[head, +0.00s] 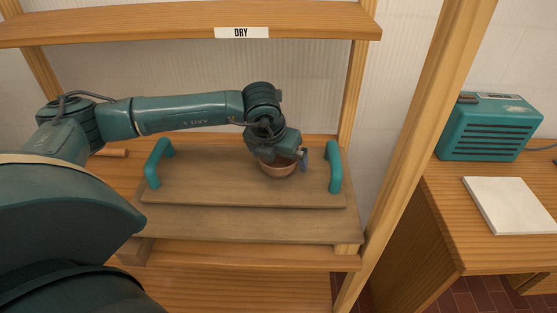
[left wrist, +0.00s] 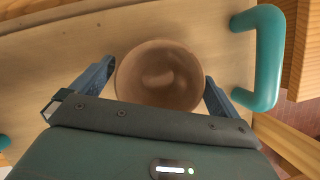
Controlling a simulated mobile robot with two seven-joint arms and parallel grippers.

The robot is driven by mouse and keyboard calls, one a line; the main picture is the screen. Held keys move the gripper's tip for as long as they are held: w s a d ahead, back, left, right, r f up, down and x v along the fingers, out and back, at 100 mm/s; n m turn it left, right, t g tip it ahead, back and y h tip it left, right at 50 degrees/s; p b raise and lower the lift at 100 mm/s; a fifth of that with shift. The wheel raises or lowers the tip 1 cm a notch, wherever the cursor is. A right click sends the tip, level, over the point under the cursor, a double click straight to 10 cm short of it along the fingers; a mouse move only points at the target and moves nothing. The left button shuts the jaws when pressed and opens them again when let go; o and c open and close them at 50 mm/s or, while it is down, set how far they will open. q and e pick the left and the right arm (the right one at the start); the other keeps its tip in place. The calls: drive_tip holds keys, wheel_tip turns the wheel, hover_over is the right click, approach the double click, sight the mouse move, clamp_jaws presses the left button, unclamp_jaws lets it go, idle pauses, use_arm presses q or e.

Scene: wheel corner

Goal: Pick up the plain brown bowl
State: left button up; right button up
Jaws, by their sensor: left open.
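The plain brown bowl (head: 278,170) stands upright on a wooden board (head: 210,190) with teal handles, near its right handle. My left gripper (head: 290,165) is over the bowl and hides part of it. In the left wrist view the bowl (left wrist: 158,76) sits between the two open fingers (left wrist: 157,82), one on each side of its rim. The left finger looks close to the rim; I cannot tell whether either finger touches it. My right gripper is in neither view.
The teal handles (head: 335,167) and (left wrist: 268,58) rise at the board's ends, the right one close to my gripper. A shelf (head: 180,24) labelled DRY is above. A wooden post (head: 415,150) stands right of the board. A teal radio (head: 490,127) and a white slab (head: 512,205) are on the right-hand table.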

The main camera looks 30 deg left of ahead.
use_arm(q)
drive_tip(key=shift+x, duration=0.75)
drive_tip(key=shift+c, duration=0.3)
drive_tip(key=c, duration=0.9)
drive_tip(key=shift+c, duration=0.4)
drive_tip(key=shift+r, duration=0.15)
